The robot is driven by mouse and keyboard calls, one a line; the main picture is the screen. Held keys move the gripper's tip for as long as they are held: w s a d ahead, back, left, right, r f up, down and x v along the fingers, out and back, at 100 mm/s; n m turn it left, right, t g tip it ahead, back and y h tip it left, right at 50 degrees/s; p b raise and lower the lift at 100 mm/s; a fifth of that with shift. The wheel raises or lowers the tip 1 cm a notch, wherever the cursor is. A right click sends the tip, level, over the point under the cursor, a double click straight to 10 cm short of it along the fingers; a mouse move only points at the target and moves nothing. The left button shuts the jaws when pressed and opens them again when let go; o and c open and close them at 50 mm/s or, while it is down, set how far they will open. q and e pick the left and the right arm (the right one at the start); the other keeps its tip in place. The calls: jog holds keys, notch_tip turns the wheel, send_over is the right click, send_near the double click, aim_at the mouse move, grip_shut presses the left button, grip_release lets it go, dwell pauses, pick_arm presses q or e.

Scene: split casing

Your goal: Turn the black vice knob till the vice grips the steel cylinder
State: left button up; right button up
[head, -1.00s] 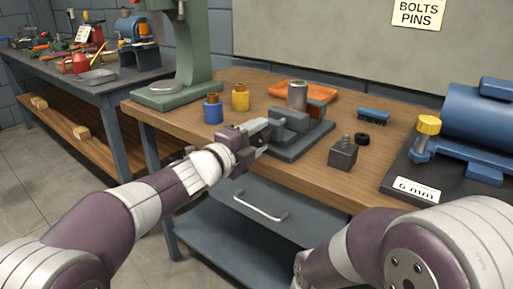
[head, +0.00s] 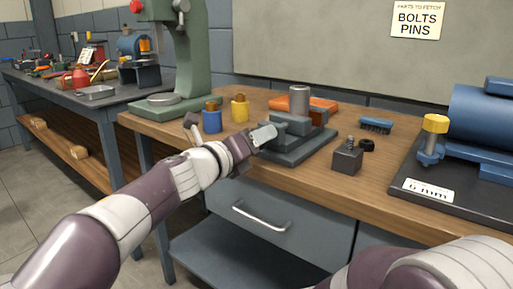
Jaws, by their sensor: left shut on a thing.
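The grey vice (head: 294,147) stands on the wooden bench. The steel cylinder (head: 299,100) stands upright at its jaws; I cannot tell from here whether the jaws touch it. My left gripper (head: 256,140) is at the near left end of the vice, shut on the vice knob, which its fingers hide. My right gripper is not in view; only part of my right arm shows at the lower right.
An orange tray (head: 318,104) lies behind the vice. A blue bottle (head: 211,119) and a yellow bottle (head: 240,109) stand to the left. A dark block with a bolt (head: 347,157), a black ring (head: 367,145) and a blue brush (head: 376,125) lie to the right.

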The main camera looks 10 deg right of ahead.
pick_arm(q)
jog(key=shift+f+m+b, duration=0.1)
jog(key=shift+m+b, duration=0.4)
jog(key=shift+m, duration=0.6)
jog(key=o, duration=1)
jog(key=shift+o, duration=0.2)
jog(key=v, duration=1.2)
jog(key=shift+s+a, duration=0.25)
